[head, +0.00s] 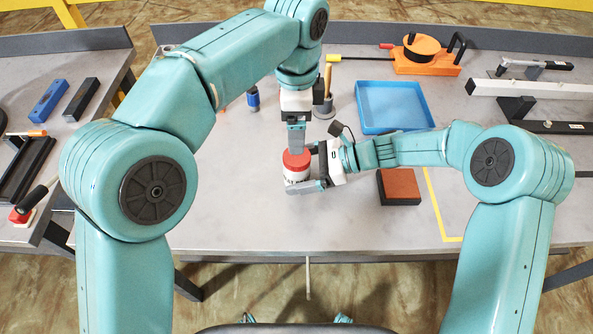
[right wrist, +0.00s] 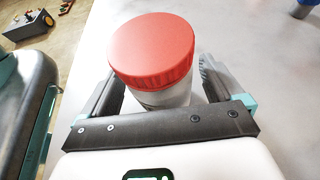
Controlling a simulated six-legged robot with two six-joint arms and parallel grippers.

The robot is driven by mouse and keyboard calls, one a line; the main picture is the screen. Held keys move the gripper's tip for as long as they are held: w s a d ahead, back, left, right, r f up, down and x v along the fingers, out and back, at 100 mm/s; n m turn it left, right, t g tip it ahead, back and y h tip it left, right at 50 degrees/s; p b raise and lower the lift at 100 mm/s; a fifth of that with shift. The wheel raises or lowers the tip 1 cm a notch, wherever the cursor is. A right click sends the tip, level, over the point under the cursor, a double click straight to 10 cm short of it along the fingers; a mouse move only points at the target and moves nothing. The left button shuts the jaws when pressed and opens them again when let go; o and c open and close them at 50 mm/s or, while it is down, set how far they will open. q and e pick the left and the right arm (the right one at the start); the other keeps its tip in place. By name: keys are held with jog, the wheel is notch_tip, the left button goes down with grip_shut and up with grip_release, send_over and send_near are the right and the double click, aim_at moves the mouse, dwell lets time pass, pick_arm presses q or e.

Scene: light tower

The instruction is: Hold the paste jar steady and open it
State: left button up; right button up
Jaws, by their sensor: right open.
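The paste jar (head: 297,177) stands upright on the grey workbench, white with a red lid (head: 296,159). The lid is on the jar; the lid (right wrist: 152,45) also shows in the right wrist view, with the white body (right wrist: 165,95) below it. My right gripper (head: 306,170) comes in from the right with its fingers apart, one on each side of the jar body. My left gripper (head: 297,138) points down above or just behind the lid. The right wrist view shows nothing touching the lid's top. The left gripper's finger gap is not clear.
A brown block (head: 399,186) lies right of the jar, near my right forearm. A blue bottle (head: 253,99) and a brush in a holder (head: 325,102) stand behind my left gripper.

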aim_at(297, 157)
jog(key=shift+a, duration=0.25)
pick_arm(q)
jog(key=shift+w, duration=0.1)
pick_arm(e)
jog(key=shift+w+f, duration=0.1)
jog(key=shift+f, duration=0.05)
jog(key=c, duration=0.9)
grip_shut()
pick_arm(q)
jog(key=m, duration=0.8)
jog(key=shift+r+m, duration=0.15)
jog(key=shift+m, duration=0.25)
notch_tip(297, 157, down, 8)
jog(key=shift+r, duration=0.1)
